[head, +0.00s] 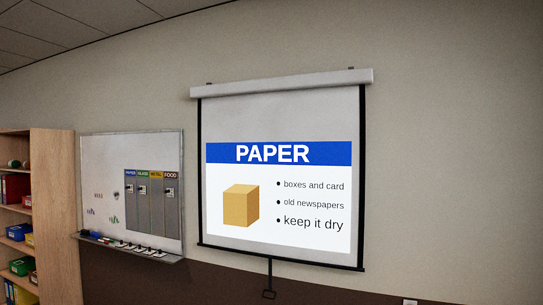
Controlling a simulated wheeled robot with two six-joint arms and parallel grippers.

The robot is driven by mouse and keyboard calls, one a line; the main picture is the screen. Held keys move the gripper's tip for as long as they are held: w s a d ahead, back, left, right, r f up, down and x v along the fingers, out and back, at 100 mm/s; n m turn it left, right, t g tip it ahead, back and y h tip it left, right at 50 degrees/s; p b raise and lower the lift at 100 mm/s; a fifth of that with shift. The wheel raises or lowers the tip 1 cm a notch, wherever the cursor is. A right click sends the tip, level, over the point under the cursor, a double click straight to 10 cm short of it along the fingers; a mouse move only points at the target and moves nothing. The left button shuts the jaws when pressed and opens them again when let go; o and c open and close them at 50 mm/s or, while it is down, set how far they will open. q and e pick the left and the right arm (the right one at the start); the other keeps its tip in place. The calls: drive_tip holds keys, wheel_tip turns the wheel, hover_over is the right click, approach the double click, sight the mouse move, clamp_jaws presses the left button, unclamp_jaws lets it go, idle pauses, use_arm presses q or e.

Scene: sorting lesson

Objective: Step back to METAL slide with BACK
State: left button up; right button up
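The projection screen (282,240) hangs on the wall right of centre in the head view. Its projected slide (277,197) is headed PAPER on a blue band, with a picture of a tan box and the lines "boxes and card", "old newspapers" and "keep it dry". No METAL slide shows. No BACK control shows in this view. Neither of my grippers is in view.
A whiteboard (103,160) hangs left of the screen, with a grey chart (151,210) of coloured column headings and a ledge (135,250) holding small items. A wooden shelf unit (52,205) with bins and binders stands at the far left. The floor is out of view.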

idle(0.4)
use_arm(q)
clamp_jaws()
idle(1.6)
